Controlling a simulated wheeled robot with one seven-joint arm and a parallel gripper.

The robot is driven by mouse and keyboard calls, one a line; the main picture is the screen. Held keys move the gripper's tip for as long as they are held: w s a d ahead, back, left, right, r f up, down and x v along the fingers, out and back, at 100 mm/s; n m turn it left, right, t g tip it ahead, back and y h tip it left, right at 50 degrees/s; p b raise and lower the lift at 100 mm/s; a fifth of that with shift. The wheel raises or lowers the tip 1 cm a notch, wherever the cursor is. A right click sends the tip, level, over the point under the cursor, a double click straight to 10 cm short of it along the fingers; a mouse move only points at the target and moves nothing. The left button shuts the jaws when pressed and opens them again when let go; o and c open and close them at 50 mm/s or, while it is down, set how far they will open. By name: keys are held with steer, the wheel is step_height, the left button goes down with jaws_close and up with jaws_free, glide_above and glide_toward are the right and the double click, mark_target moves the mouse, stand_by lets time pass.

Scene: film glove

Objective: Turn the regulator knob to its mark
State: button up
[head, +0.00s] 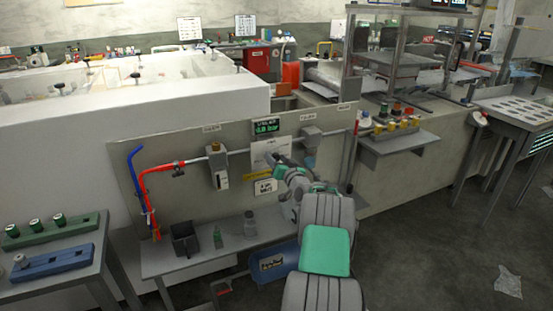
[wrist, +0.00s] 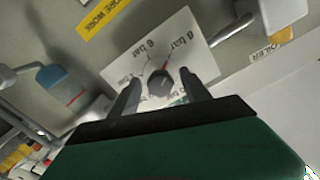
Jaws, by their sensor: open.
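The regulator knob (wrist: 160,82) is a small dark round knob in front of a white dial plate (wrist: 178,48) with printed bar values, in the wrist view. A display (head: 265,127) above the plate shows green digits, seemingly 0.8 bar.
The panel (head: 190,200) carries a red hose (head: 155,175), a blue hose (head: 137,170) and a grey unit (head: 218,170). A yellow label (wrist: 103,18) is beside the dial.

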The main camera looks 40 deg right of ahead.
steer(key=shift+c, duration=0.4)
jaws_close()
